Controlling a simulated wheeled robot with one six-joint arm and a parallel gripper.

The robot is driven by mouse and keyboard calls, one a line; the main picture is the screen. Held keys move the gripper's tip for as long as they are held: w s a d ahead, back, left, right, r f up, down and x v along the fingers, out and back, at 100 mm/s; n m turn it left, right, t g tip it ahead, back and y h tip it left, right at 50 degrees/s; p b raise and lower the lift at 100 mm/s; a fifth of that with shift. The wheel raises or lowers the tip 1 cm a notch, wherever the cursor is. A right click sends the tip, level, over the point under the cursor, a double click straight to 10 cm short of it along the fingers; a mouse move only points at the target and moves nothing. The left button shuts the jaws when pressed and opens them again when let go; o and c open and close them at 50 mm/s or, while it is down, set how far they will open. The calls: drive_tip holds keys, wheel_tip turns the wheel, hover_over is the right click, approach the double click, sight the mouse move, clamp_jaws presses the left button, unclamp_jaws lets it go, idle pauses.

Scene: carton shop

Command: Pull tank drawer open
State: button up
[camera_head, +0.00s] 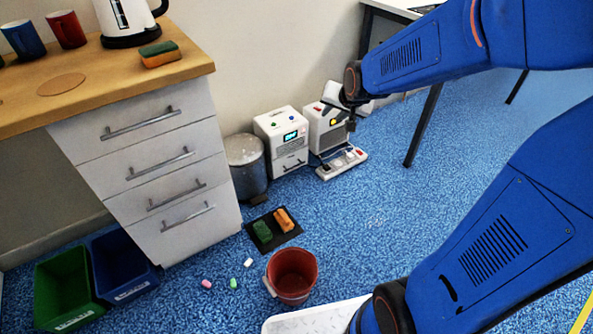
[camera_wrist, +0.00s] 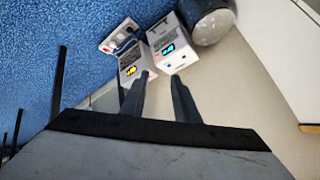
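Two white machines stand on the blue floor against the wall. The left machine (camera_head: 281,132) has a small lit screen and a drawer front with a dark handle (camera_head: 294,165) low on its face; this drawer looks shut. The right machine (camera_head: 325,128) has a yellow display, and a flat white panel (camera_head: 342,162) with red marks lies at its foot. In the wrist view the left machine (camera_wrist: 172,45) and right machine (camera_wrist: 130,62) lie beyond my fingers. My gripper (camera_wrist: 160,76) is open and empty, fingers apart. In the head view my gripper (camera_head: 347,112) overlaps the right machine; contact cannot be told.
A grey bin (camera_head: 245,165) stands left of the machines, beside the white drawer cabinet (camera_head: 165,175). A black mat (camera_head: 290,238) with two sponges, a red bucket (camera_head: 291,275) and small coloured pieces lie on the floor in front. A table leg (camera_head: 423,125) stands right. Floor between is clear.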

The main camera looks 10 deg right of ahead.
drive_tip(key=w+a+f+m+t, duration=0.1)
drive_tip(key=w+f+m+t, duration=0.15)
drive_tip(key=w+f, duration=1)
drive_tip(key=w+a+f+m+t, duration=0.15)
drive_tip(key=w+f+m, duration=0.25)
drive_tip(key=w+f, duration=0.85)
wheel_tip(320, 180, down, 17)
drive_tip(key=w+a+m+t, duration=0.1)
drive_tip(key=w+m+t, duration=0.1)
drive_tip(key=m, duration=0.1)
drive_tip(key=s+f+m+t, duration=0.1)
drive_tip(key=s+f, duration=0.2)
drive_tip(key=f, duration=0.5)
drive_tip(key=s+f+m+t, duration=0.1)
drive_tip(key=s+f+m, duration=0.15)
drive_tip(key=f, duration=0.65)
drive_tip(key=shift+n+h, duration=0.3)
drive_tip(key=shift+n, duration=0.1)
drive_tip(key=w+f, duration=0.1)
drive_tip(key=w, duration=0.4)
drive_tip(key=w+f, duration=0.1)
drive_tip(key=w, duration=1.1)
drive_tip(key=shift+f, duration=0.4)
drive_tip(key=shift+c, duration=0.7)
clamp_jaws()
